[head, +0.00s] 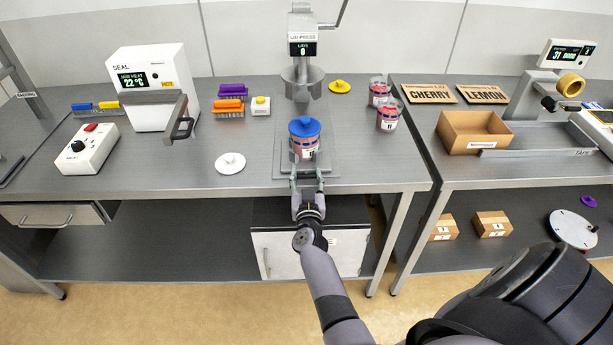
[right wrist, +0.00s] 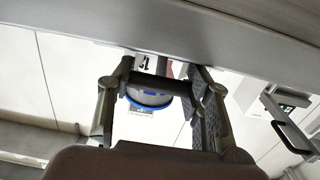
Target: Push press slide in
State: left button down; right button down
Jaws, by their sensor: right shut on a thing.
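The lid press (head: 303,45) stands at the back of the left bench, its display reading 0. Its grey slide (head: 282,158) is pulled out toward the bench front. A jar (head: 304,150) with a blue lid (head: 304,127) stands upright on the slide, in front of the press head (head: 302,82), not under it. My right gripper (head: 307,180) is at the slide's front end, just over the bench edge. In the right wrist view its fingers (right wrist: 160,95) are shut on a dark bar, the slide handle (right wrist: 152,86). The jar's blue rim shows beyond it. My left gripper is out of view.
A white lid (head: 230,163), brushes and the seal machine (head: 150,85) are to the left. A cardboard box (head: 475,131) is on the right bench. A white cabinet (head: 280,255) is below.

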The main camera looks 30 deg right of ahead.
aim_at(306, 159)
jog(key=b+x, duration=0.2)
jog(key=x, duration=0.6)
jog(key=shift+w+d+f+b, duration=0.1)
jog(key=shift+w+b, duration=0.2)
jog(key=shift+b, duration=0.05)
jog(key=shift+w+d, duration=0.15)
jog(key=shift+w, duration=0.1)
jog(key=c, duration=0.8)
grip_release()
